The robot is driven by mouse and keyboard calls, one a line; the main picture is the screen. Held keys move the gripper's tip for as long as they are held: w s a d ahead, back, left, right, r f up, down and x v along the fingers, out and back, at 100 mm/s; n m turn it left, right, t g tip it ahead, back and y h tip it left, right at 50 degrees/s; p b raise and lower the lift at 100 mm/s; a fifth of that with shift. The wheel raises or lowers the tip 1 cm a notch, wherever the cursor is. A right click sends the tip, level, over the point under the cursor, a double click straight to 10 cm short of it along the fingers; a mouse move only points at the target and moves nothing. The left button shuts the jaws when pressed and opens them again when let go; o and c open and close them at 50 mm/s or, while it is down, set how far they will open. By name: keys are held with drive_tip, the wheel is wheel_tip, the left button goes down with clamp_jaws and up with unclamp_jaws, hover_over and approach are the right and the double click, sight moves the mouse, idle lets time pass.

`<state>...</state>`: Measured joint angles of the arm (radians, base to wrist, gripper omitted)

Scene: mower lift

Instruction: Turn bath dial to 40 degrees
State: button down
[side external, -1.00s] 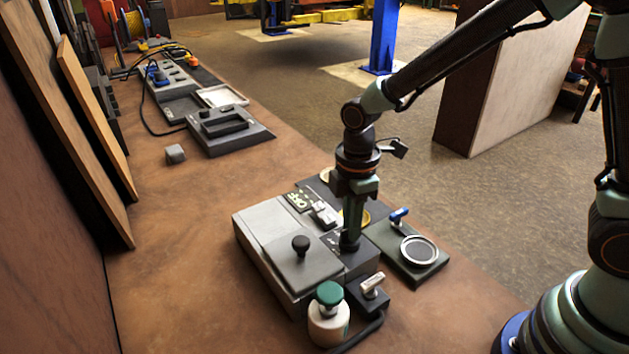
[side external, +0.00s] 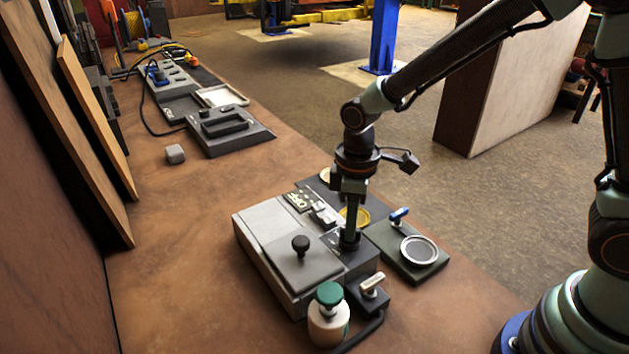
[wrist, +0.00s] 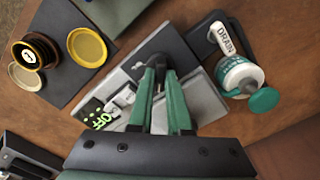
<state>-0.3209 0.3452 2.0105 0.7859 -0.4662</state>
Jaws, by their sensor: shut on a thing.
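The grey bath unit (side external: 262,255) stands on the bench with a black-knobbed lid (side external: 300,262) on top. My gripper (side external: 349,243) points straight down onto the dark control panel at the bath's right end.
Close by are a drain lever (side external: 372,284), a white bottle with green cap (side external: 328,318), a dark plate with a round ring (side external: 419,250) and a yellow dish (side external: 362,216). A small grey cube (side external: 175,154) lies farther off. The bench's middle is clear.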

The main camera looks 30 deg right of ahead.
drive_tip(key=shift+r, duration=0.1)
drive_tip(key=c, duration=0.9)
unclamp_jaws()
drive_tip(key=shift+o, duration=0.2)
wheel_tip(320, 180, up, 12)
drive_tip(key=s+d+r+m+t, duration=0.2)
drive_tip(key=s+d+m, duration=0.1)
drive_tip(key=d, duration=0.3)
drive_tip(key=s+d+r+m+t, duration=0.2)
drive_tip(key=s+d+m+t, duration=0.1)
drive_tip(key=d+m, duration=0.3)
drive_tip(key=shift+s+t, duration=0.3)
drive_tip(key=shift+s, duration=0.5)
